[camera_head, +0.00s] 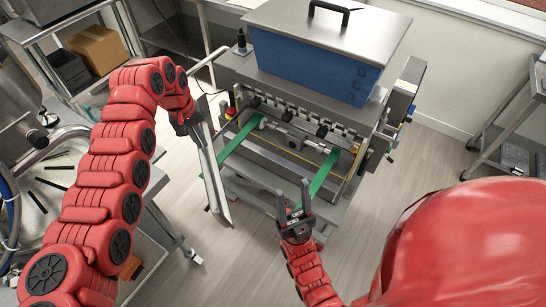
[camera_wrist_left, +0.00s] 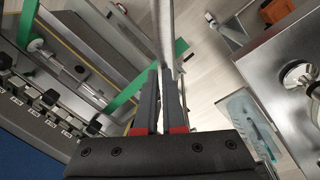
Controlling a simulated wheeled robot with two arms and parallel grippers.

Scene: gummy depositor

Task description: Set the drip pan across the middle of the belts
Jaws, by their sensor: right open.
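The drip pan (camera_head: 214,178) is a long, narrow grey metal piece, held steeply tilted to the left of the machine. My left gripper (camera_head: 196,124) is shut on its upper part. In the left wrist view, the fingers (camera_wrist_left: 168,72) close on the pan's thin edge (camera_wrist_left: 164,28). The two green belts are the left belt (camera_head: 236,141) and the right belt (camera_head: 324,172), running out from under the depositor. The left wrist view also shows a green belt (camera_wrist_left: 128,92). The pan is apart from the belts. My right gripper (camera_head: 294,206) is open and empty in front of the machine.
The depositor (camera_head: 310,62) has a blue hopper with a black-handled lid. A bent rail (camera_head: 208,62) stands at its left. A metal table (camera_head: 55,175) with a round steel vessel is at the left. A rack (camera_head: 515,125) is at the right. Floor is clear in front.

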